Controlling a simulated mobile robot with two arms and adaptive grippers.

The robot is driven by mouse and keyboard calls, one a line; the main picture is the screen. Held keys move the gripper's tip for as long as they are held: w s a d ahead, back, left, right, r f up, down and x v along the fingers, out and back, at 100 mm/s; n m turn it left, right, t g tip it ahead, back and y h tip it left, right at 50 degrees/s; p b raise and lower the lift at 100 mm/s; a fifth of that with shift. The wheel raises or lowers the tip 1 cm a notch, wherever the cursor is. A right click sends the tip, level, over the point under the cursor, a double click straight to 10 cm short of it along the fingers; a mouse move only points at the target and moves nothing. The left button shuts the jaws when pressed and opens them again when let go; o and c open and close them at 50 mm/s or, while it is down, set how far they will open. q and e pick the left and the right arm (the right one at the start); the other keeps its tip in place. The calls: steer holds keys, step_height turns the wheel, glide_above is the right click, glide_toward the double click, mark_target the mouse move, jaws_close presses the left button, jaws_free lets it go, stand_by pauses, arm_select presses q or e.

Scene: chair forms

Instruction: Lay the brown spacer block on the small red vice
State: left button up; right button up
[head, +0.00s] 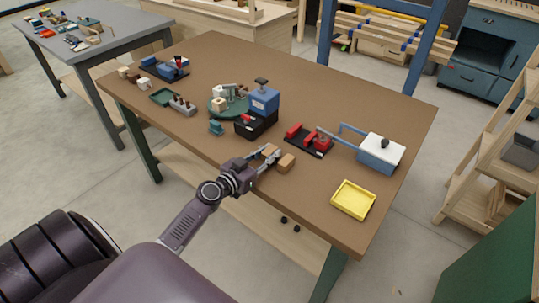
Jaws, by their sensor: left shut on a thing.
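My left gripper (270,157) is near the front edge of the brown table, its fingers shut on a light brown block (269,150). Which block is the spacer is hard to tell, as a second brown block (286,163) sits just right of the fingertips. The fingers hide part of the held block, and I cannot tell whether it is clear of the table. The small red vice (294,131) stands on a black base farther back and to the right, apart from the gripper, with nothing visible lying on it. My right gripper is not in view.
A white and blue box (380,155) with a long handle stands right of the vice. A yellow tray (353,200) lies at the front right. A blue and black stack (264,101) and a green round stand (217,111) are left of the vice.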

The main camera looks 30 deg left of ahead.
arm_select(q)
steer(key=shift+f, duration=0.15)
steer(key=o, duration=0.9)
steer(key=shift+o, duration=0.6)
steer(key=shift+r, duration=0.3)
steer(key=s+b, duration=0.1)
steer(key=s, duration=0.2)
steer(key=s+b, duration=0.1)
steer(key=s, duration=0.3)
steer(key=s+r, duration=0.1)
steer(key=s, duration=0.2)
steer(key=shift+s+a+b, duration=0.35)
steer(key=shift+s+b, duration=0.05)
steer(key=shift+s+r, duration=0.3)
steer(key=shift+s, duration=0.25)
